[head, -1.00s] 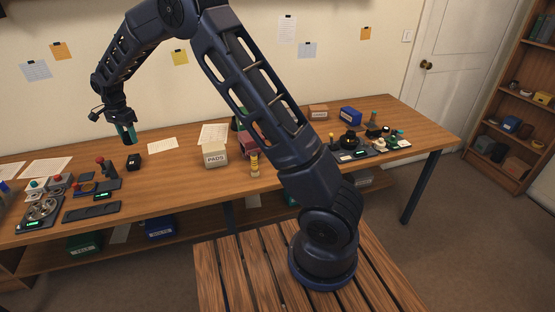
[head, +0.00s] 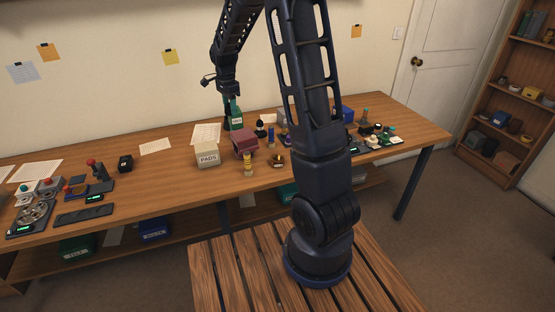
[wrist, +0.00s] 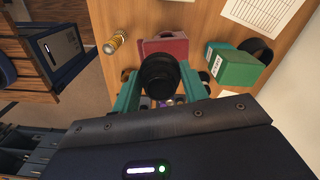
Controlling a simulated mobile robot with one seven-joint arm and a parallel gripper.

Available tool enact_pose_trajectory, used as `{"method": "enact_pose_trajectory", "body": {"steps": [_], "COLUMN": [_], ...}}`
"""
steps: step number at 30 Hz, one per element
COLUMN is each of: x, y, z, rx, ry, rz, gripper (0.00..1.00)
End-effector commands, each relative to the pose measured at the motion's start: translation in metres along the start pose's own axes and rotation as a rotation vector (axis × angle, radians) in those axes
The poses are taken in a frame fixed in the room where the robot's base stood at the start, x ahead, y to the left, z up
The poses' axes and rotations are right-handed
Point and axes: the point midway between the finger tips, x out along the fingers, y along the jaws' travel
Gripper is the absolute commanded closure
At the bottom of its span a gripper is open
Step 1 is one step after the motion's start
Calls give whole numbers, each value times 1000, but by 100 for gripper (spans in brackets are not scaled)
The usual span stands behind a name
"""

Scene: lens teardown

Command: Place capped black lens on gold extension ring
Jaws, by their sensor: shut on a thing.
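My gripper (wrist: 160,88) is shut on the capped black lens (wrist: 158,72). In the wrist view the round black lens sits between the two teal fingers, its dark end toward the camera. In the head view my gripper (head: 230,103) hangs above the back of the bench, in front of or over a green box; the lens cannot be made out there. I cannot surely pick out the gold extension ring. A small black and gold round piece (head: 277,161) lies right of the red box, and a gold banded cylinder (head: 248,163) stands in front of it.
The red box (head: 244,145), the green box (wrist: 236,68) and the PADS box (head: 208,156) stand close together below my gripper. Small parts stand to their right, partly hidden by my arm.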

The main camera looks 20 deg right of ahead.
Motion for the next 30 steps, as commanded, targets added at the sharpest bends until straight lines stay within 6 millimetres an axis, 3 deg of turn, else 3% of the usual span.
{"method": "enact_pose_trajectory", "body": {"steps": [1, 6, 12, 16, 22, 30], "x": [-1, -1, 1, 2, 11, 64], "y": [14, 59, 108, 129, 142, 142], "z": [-18, -68, -109, -123, -130, -130], "rx": [34, 135, 234, 274, 298, 298], "ry": [-1, -3, -7, -9, -10, -10], "rz": [-1, -1, 0, 1, 2, 6], "gripper": [83, 83, 83, 83, 83, 83]}}
